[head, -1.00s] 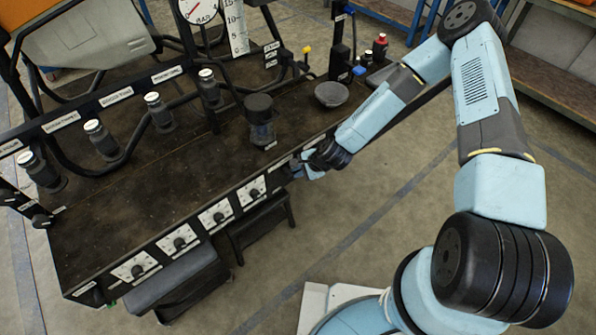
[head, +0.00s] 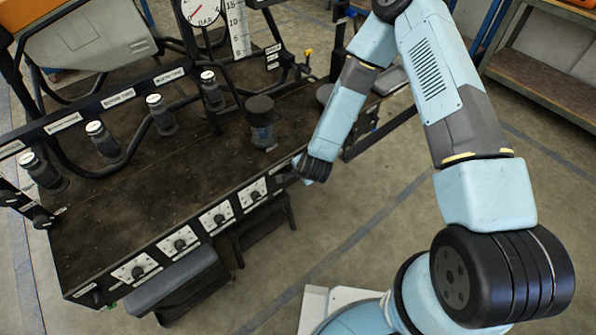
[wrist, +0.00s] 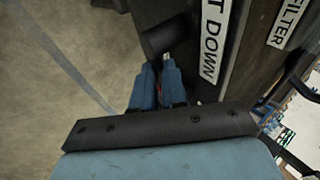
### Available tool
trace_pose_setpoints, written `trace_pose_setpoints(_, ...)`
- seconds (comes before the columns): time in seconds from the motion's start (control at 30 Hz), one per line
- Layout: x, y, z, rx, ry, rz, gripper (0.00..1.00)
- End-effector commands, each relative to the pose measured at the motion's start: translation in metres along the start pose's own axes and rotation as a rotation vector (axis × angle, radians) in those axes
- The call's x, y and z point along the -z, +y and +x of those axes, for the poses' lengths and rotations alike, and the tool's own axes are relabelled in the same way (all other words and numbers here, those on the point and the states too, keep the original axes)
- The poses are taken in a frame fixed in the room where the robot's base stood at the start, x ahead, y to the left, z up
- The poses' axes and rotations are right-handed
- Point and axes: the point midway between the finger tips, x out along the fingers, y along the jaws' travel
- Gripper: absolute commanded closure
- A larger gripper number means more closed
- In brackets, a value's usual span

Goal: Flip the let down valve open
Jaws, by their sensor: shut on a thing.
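My gripper (head: 291,174) is at the front edge of the bench's right end, low beside the black front panel. In the wrist view my gripper's two blue fingers (wrist: 158,84) are close together beside a white label reading "T DOWN" (wrist: 212,38). They are closed on the let down valve's lever, which is mostly hidden between them; a small light metal bit (wrist: 166,60) shows at the tips. A black cylindrical part (wrist: 160,36) lies just beyond the fingertips. The head view hides the valve behind my gripper, so the lever's angle cannot be told.
The bench (head: 130,200) carries several labelled black valves along its back pipe and knobs on white plates (head: 221,217) along its front. A dark canister (head: 261,122) stands near my arm. A "FILTER" label (wrist: 288,22) is close by. Open floor lies in front.

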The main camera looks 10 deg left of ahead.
Motion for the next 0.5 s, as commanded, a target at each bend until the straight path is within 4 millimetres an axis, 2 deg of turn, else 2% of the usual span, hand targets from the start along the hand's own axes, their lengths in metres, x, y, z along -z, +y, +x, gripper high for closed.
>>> trace_pose_setpoints(0.03, 0.0105, -0.0002, 0.001, 0.002, 0.031, 0.001, 1.0)
trace_pose_setpoints(0.5, 0.012, -0.0009, -0.0002, 0.006, 0.057, -0.012, 1.0)
